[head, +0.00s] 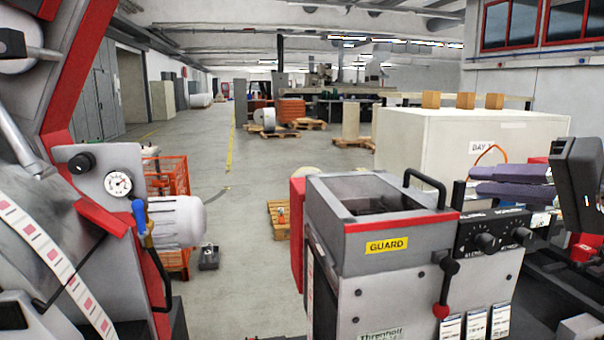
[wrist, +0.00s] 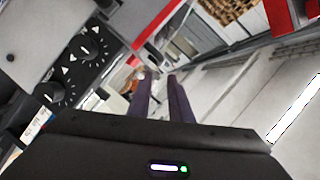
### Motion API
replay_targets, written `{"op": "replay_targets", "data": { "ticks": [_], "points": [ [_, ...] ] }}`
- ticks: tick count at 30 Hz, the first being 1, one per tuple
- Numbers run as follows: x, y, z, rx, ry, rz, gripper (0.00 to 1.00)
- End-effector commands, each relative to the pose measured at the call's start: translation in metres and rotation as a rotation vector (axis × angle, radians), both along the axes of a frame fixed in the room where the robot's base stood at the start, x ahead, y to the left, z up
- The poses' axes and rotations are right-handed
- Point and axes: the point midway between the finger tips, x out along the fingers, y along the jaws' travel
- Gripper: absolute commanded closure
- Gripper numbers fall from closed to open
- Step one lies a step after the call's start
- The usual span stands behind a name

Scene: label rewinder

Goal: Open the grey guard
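The grey guard (head: 398,243) is a box-shaped cover on top of the machine at the centre right of the head view. It has a red front edge, a yellow GUARD label (head: 386,245) and a dark recess in its top. A black loop handle (head: 427,183) stands at its right side. My gripper (head: 474,180) has purple fingers pointing left, to the right of the handle and apart from it in the picture. In the wrist view the fingers of my gripper (wrist: 159,78) show a gap with nothing between them. I cannot tell their depth relative to the handle.
A black knob panel (head: 492,233) lies below my gripper and right of the guard. A large cream cabinet (head: 430,145) stands behind. Another machine with a gauge (head: 118,183) is at left. Open floor lies between the machines.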

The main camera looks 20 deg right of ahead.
Motion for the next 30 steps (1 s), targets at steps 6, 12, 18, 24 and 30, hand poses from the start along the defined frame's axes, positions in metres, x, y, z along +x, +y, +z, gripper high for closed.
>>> {"op": "replay_targets", "data": {
  "ticks": [6, 12, 18, 24, 30],
  "points": [
    [0.0, -0.001, 0.0, -0.001, 0.001, -0.002, 0.81],
    [0.003, 0.0, -0.002, 0.0, 0.002, -0.003, 0.81],
    [0.017, 0.004, -0.005, 0.0, 0.002, 0.0, 0.81],
    [0.037, 0.009, -0.01, 0.0, 0.003, -0.001, 0.81],
    [0.058, 0.015, -0.014, 0.0, 0.003, -0.002, 0.81]
  ]
}}
